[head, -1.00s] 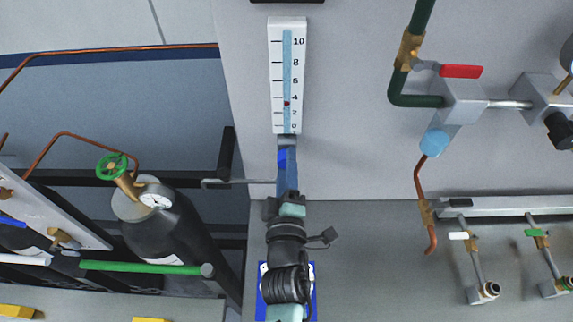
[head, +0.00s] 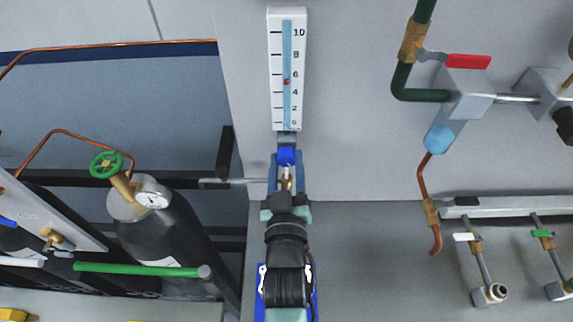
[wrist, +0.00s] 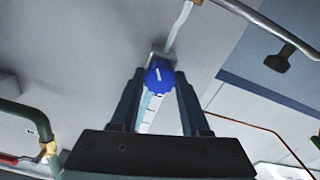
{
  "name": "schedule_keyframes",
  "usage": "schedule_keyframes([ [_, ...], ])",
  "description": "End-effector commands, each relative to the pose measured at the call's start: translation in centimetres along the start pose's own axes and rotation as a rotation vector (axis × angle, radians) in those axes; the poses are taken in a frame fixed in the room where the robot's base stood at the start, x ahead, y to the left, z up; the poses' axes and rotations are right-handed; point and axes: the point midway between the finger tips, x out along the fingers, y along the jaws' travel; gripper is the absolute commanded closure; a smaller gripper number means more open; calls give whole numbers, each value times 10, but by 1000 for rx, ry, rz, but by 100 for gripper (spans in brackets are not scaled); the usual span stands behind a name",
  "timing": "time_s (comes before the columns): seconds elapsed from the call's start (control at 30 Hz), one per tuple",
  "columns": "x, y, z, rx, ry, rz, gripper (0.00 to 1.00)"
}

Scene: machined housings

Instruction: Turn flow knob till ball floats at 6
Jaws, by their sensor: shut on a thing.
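The white flow meter (head: 272,60) stands upright on the grey wall, with a light blue tube and a scale up to 10. Its small red ball (head: 286,81) floats between the 4 and 6 marks, a little below 6. The blue flow knob (head: 287,156) sits just under the meter. My gripper (head: 286,163) reaches up from below and is shut on the knob. In the wrist view the round knob (wrist: 159,77), with a white line on its face, is between the two dark fingers.
A gas cylinder (head: 163,235) with a gauge and green handwheel (head: 106,164) stands at left. A thin grey pipe runs left of the knob. At right are a red-handled valve (head: 467,61) and copper pipe (head: 421,182). The wall beside the meter is clear.

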Motion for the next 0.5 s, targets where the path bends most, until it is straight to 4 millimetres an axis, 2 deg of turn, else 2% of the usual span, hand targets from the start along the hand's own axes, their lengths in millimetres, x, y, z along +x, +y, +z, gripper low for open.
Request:
schedule_keyframes([
  [0.2, 0, 0, 3, 124, -3, 0, 100],
  [0.5, 0, 0, 2, 204, -4, 0, 100],
])
